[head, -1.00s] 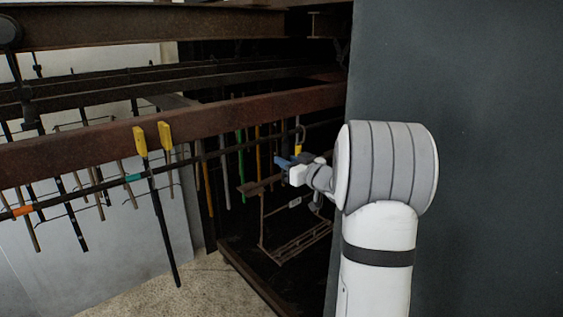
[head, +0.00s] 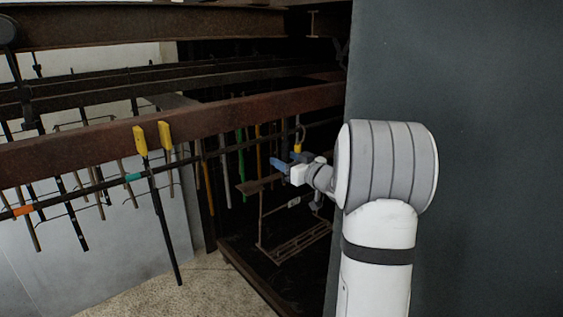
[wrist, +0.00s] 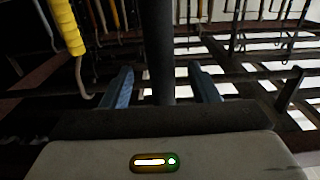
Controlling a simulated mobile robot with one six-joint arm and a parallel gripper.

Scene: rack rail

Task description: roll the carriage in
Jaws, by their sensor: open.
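What looks like the carriage (head: 261,219) is a thin, dull brown hanging frame in the head view. It has a bar at the top and a grid shelf at the bottom, inside the dark bay. My gripper (head: 287,161), with blue fingers, is near the top of this frame, in front of my white wrist. In the wrist view my gripper (wrist: 163,88) is open, its two fingers well apart. A dark upright bar (wrist: 158,45) shows between the fingers; I cannot tell whether it is part of the carriage or whether the fingers touch it.
A yellow-sleeved hook (wrist: 66,25) hangs left of the fingers in the wrist view. A rusty red beam (head: 220,119) crosses the head view. A dark grey panel (head: 490,150) fills the right side.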

